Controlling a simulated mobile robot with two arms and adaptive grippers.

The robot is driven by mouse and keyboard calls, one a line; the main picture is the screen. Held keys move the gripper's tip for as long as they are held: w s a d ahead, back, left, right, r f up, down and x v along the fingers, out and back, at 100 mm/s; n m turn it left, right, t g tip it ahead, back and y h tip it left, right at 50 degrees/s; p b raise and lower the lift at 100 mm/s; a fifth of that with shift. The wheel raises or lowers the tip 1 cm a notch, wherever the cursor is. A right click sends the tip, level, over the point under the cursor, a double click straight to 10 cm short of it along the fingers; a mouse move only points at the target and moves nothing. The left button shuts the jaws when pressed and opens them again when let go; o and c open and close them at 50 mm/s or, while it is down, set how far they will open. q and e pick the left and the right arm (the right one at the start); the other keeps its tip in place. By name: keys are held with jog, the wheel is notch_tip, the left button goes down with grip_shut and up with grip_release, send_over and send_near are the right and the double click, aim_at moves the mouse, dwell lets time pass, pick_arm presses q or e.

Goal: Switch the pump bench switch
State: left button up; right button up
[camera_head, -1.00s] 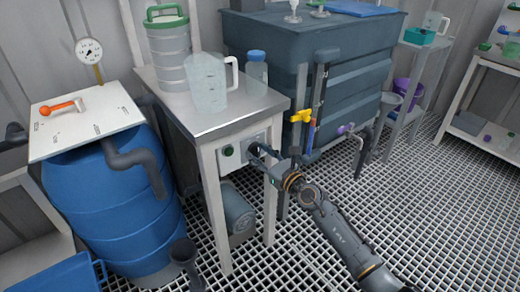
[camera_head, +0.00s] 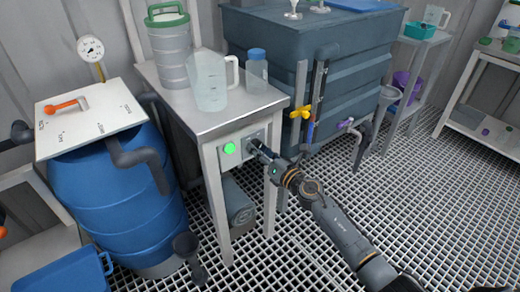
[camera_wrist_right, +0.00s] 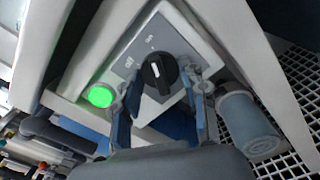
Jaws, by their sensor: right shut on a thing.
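The pump bench switch is a black rotary knob (camera_wrist_right: 159,74) on a grey plate (camera_wrist_right: 190,38) in the right wrist view. Its white mark points roughly up the picture, toward the "on" label; the "off" label is to the left. My right gripper (camera_wrist_right: 160,100) is shut on the knob, a finger on each side. In the head view my right gripper (camera_head: 262,151) reaches the switch plate under the bench top and hides most of the knob. A round lamp (camera_head: 230,149) beside the switch glows bright green; it also shows in the right wrist view (camera_wrist_right: 101,95). My left gripper is not seen.
The bench (camera_head: 212,122) carries a clear jug (camera_head: 209,85), a blue-capped bottle (camera_head: 257,68) and a green-lidded container (camera_head: 169,45). A blue barrel (camera_head: 115,200) stands left. A dark tank (camera_head: 350,50) with a yellow valve (camera_head: 299,112) stands right. Open grating floor lies right.

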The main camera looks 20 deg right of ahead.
dwell(0.4)
jog(key=o, duration=0.9)
jog(key=shift+o, duration=1.3)
jog(key=shift+s+d, duration=0.1)
jog(key=v, duration=1.1)
jog(key=shift+s, duration=0.4)
jog(key=shift+d, duration=0.1)
jog(key=shift+r+m, duration=0.1)
jog(key=shift+m, duration=0.2)
